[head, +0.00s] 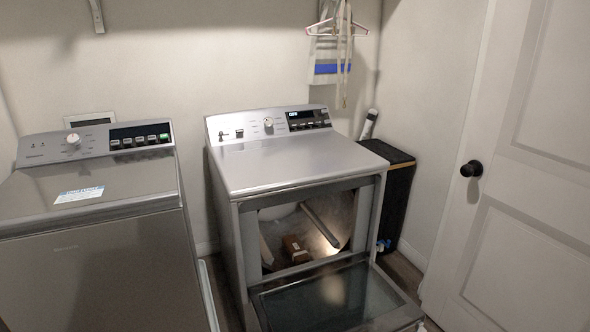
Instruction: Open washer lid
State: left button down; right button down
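The washer (85,262) is the grey machine at the left of the head view, cut off by the left and bottom edges. Its flat grey lid (130,178) is shut, with a white and blue label (79,195) on it. The control panel (92,141), with a round knob and several buttons, stands behind the lid. A green light shows at the panel's right end. Neither of my grippers is in view.
A second grey machine (295,165), right of the washer, has its front door (335,297) folded down and a brown object (296,248) inside. A narrow gap separates the machines. A black bin (396,195) and a white door (520,220) are at the right.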

aim_at(28, 197)
jog(key=u, duration=1.45)
